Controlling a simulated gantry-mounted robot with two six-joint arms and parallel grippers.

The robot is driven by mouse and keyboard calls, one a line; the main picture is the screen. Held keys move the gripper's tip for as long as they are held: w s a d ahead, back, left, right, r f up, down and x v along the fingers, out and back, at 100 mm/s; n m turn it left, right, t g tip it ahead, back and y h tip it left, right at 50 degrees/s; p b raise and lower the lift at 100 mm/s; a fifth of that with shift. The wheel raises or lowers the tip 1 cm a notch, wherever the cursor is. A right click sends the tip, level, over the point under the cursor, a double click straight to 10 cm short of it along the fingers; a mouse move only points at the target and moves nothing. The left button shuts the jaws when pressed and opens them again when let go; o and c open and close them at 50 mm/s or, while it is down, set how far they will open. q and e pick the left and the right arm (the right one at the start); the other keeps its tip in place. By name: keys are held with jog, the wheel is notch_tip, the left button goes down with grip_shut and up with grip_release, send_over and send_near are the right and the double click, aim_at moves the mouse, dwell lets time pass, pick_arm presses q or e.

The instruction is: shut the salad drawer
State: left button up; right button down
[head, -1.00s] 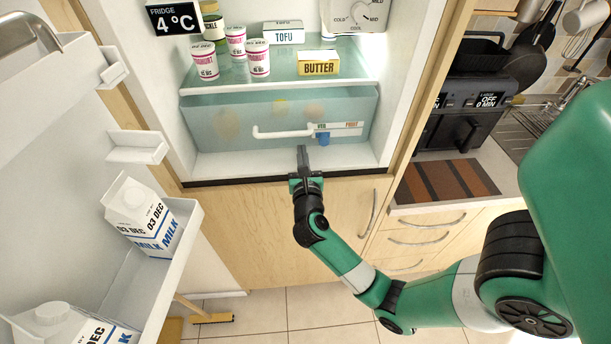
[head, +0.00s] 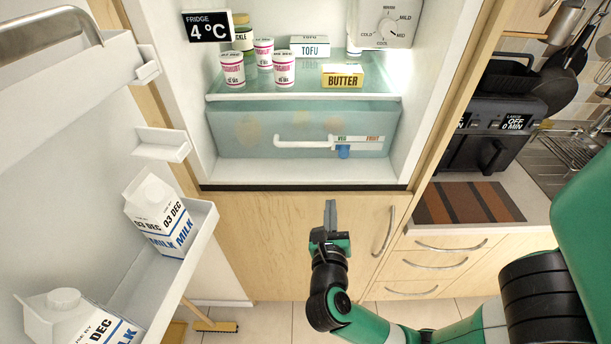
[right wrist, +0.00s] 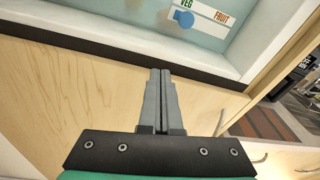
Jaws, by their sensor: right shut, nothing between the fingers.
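The salad drawer (head: 240,134) is a translucent blue-green box under the lower glass shelf of the open fridge. Its white handle (head: 300,144) runs along the front, beside a VEG/FRUIT slider with a blue knob (head: 343,152). The drawer front sits back from the fridge's front edge, roughly under the shelf. My right gripper (head: 330,208) is shut and empty, in front of the cabinet panel below the fridge opening, apart from the drawer. In the right wrist view its fingers (right wrist: 161,100) are together, and the slider knob (right wrist: 184,18) shows beyond. My left gripper is not in view.
The fridge door, with milk cartons (head: 160,215) in its rack (head: 195,235), stands open at the left. Yoghurt pots, tofu and butter (head: 342,76) stand on the shelf above the drawer. A counter with a black appliance (head: 490,140) is at the right.

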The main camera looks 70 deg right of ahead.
jog(key=w+a+r+y+b, duration=0.2)
jog(key=w+b, duration=0.2)
jog(key=w, duration=0.2)
jog(key=m+t, duration=0.1)
jog(key=m, duration=0.1)
send_near(294, 156)
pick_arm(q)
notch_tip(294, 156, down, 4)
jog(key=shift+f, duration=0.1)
pick_arm(e)
jog(key=x, duration=0.6)
jog(key=shift+d, duration=0.3)
jog(key=shift+y, duration=0.3)
